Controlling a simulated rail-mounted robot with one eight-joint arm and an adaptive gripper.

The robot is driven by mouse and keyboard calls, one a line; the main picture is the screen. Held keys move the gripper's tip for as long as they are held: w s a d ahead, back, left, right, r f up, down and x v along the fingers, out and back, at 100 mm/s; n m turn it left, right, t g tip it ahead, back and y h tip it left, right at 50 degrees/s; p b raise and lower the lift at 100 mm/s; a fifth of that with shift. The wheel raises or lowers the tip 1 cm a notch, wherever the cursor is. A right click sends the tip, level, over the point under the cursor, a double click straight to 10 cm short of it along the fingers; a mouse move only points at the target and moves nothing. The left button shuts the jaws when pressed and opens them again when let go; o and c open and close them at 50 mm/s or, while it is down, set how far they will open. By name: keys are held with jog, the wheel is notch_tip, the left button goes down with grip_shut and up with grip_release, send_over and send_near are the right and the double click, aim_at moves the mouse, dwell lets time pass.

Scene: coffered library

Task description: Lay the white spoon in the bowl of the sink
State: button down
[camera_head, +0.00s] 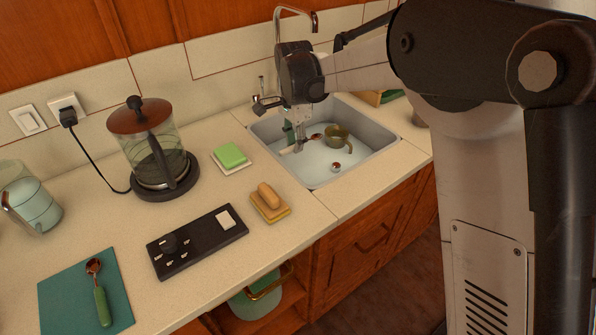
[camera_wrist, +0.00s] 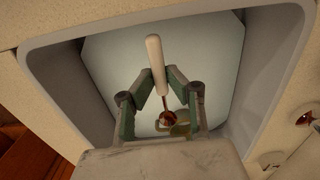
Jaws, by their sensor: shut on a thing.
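The white spoon has a white handle and a copper-brown head. In the head view its handle (camera_head: 289,150) is at my gripper (camera_head: 298,143), with the head reaching right toward an olive cup. In the wrist view my gripper (camera_wrist: 158,80) is shut on the white handle (camera_wrist: 154,52), and the spoon head lies nearer the palm. The sink (camera_head: 365,162) has a pale basin, and my gripper is over its left part, fingers pointing down. I cannot tell whether the spoon touches the sink floor.
The olive cup (camera_head: 338,135) and a small round drain (camera_head: 335,166) are in the basin. A tap (camera_head: 297,12) rises behind it. On the counter left are a green sponge (camera_head: 230,155), a brush (camera_head: 268,195), a coffee press (camera_head: 152,150) and a green-handled spoon (camera_head: 102,300).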

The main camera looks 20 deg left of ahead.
aim_at(295, 171)
notch_tip(295, 171, down, 11)
jog(key=shift+r+b, duration=0.2)
jog(key=shift+b, duration=0.4)
jog(key=shift+f, duration=0.1)
jog(key=c, duration=1.7)
grip_release()
notch_tip(295, 171, up, 12)
jog(key=shift+r+p, duration=0.15)
jog(key=shift+p, duration=0.65)
jog(key=shift+d, duration=0.1)
